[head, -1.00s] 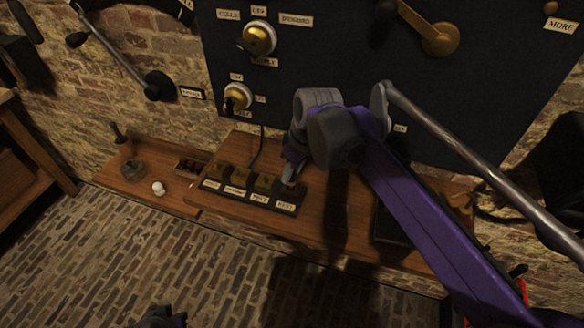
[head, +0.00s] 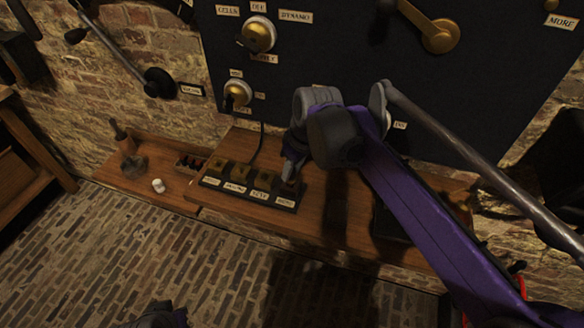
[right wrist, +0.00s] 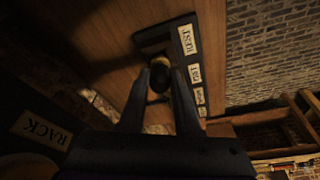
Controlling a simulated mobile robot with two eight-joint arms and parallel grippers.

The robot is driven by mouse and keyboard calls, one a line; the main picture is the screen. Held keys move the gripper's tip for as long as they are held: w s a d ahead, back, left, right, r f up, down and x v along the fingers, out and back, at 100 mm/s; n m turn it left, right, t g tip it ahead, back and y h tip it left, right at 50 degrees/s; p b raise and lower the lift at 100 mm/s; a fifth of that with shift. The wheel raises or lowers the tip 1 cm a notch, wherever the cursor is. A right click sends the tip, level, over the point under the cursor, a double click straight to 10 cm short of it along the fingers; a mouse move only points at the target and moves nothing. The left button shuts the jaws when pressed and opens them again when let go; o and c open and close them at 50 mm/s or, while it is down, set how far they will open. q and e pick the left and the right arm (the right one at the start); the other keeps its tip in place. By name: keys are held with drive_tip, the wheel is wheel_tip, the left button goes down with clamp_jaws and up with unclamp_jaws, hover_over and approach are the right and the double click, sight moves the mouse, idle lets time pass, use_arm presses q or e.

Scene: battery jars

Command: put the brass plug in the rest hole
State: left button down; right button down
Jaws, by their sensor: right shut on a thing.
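The plug (right wrist: 159,80) is between the fingertips of my right gripper (right wrist: 160,76) in the right wrist view. It looks dark with a dull brass part at its far side. The label strip (right wrist: 188,42) with the word REST lies just beyond it on the dark plug board. In the head view my right gripper (head: 289,174) is at the right end of the plug board (head: 250,192), by its last label. The plug is hidden there. The rest hole is hidden, and I cannot tell whether the plug is in it. Part of my left gripper (head: 160,316) shows at the bottom edge.
Several brass blocks (head: 241,174) stand along the board on the wooden shelf (head: 325,228). A small white knob (head: 158,186) and an upright handle (head: 124,143) stand to the left. The dark panel (head: 340,45) with knobs rises behind.

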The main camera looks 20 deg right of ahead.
drive_tip(key=shift+f+b, duration=0.4)
drive_tip(key=shift+f, duration=0.35)
idle(0.4)
drive_tip(key=c, duration=0.5)
unclamp_jaws()
drive_tip(key=p+v, duration=0.1)
drive_tip(key=v, duration=1)
drive_tip(key=shift+w+p, duration=0.1)
drive_tip(key=shift+p, duration=0.25)
drive_tip(key=shift+f, duration=0.1)
drive_tip(key=s+d+f+m+t+p, duration=0.1)
drive_tip(key=s+f+m+p, duration=0.1)
drive_tip(key=s+f, duration=0.2)
drive_tip(key=s+d+f+m+h+p, duration=0.1)
drive_tip(key=s+f+m+p, duration=0.1)
drive_tip(key=s, duration=0.6)
drive_tip(key=s+d+f+m+t+p, duration=0.1)
drive_tip(key=s+f+m+p, duration=0.1)
drive_tip(key=s+f, duration=0.3)
drive_tip(key=shift+s+f+t+h+p, duration=0.3)
drive_tip(key=shift+s+f+p, duration=0.15)
drive_tip(key=shift+p, duration=0.45)
